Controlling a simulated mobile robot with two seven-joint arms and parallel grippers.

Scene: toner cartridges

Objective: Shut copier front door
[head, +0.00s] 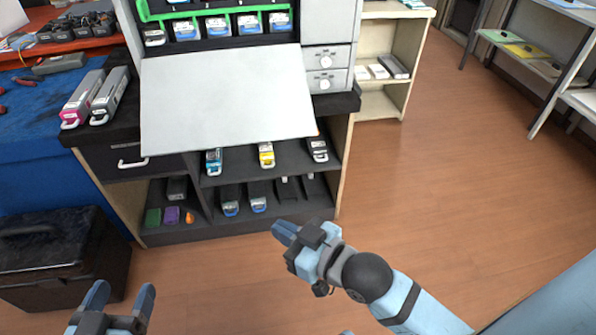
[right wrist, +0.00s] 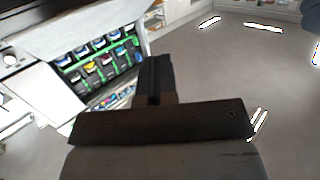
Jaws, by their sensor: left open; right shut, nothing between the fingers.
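The copier front door (head: 228,100) is a light grey panel, hanging open in the head view. It slopes forward and down from the copier (head: 328,22), in front of the cabinet shelves. Above it the copier's bay shows several cartridges (head: 217,25) and a green frame (head: 160,14). My right gripper (head: 281,231) is shut and empty, in front of the cabinet, below and right of the door and apart from it. The right gripper also shows in the right wrist view (right wrist: 155,80), with the cartridge bay (right wrist: 100,58) beyond it. My left gripper (head: 120,298) is open and empty at the lower left.
The cabinet (head: 240,235) under the copier holds several cartridges on its shelves. Two cartridges (head: 108,97) stand left of the door on the cabinet top. A black box (head: 50,262) is on the floor at left. The wooden floor (head: 450,180) at right is clear.

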